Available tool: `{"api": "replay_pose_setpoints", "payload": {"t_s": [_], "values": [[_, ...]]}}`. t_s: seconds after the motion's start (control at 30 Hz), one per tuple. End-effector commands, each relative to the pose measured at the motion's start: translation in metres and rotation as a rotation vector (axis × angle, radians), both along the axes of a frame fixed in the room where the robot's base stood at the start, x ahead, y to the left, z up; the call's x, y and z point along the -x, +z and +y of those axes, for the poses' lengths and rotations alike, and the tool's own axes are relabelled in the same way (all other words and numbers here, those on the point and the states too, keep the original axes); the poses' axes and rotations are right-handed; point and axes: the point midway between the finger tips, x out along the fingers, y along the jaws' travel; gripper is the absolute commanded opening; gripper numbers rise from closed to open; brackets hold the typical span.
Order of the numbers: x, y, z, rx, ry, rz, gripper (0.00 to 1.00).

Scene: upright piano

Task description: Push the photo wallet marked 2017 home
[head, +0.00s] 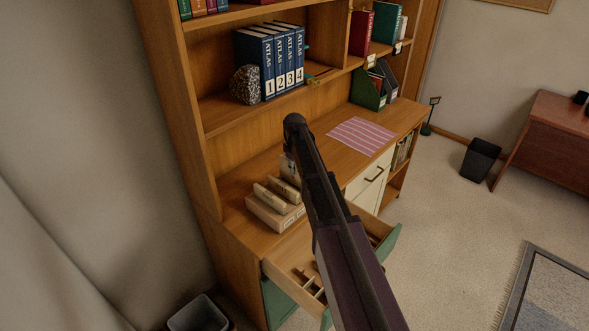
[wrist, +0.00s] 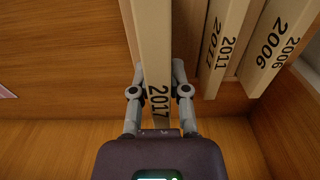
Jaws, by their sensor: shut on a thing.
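The photo wallet marked 2017 (wrist: 155,45) is a long cream block, its dark number on the end nearest me in the wrist view. My gripper (wrist: 160,80) is shut on it, one finger on each side. Its near end reaches closer to me than the wallets marked 2011 (wrist: 223,45) and 2006 (wrist: 270,45) to its right. A clear gap separates it from the 2011 wallet. In the head view a pale block (head: 289,168) shows beside my arm; its marking cannot be read, and my arm hides my fingers.
A pale box (head: 270,219) with cream blocks stands on the wooden desk top. An open drawer (head: 290,262) juts out below. Blue atlases (head: 268,65) and a speckled stone (head: 245,85) stand on the shelf above. A striped sheet (head: 361,135) lies on the desk to the right.

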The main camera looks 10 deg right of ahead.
Motion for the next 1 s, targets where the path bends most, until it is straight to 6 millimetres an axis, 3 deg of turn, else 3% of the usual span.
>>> {"api": "replay_pose_setpoints", "payload": {"t_s": [1.0], "values": [[0.0,-0.019,0.0,0.0,0.0,0.0,0.0]]}}
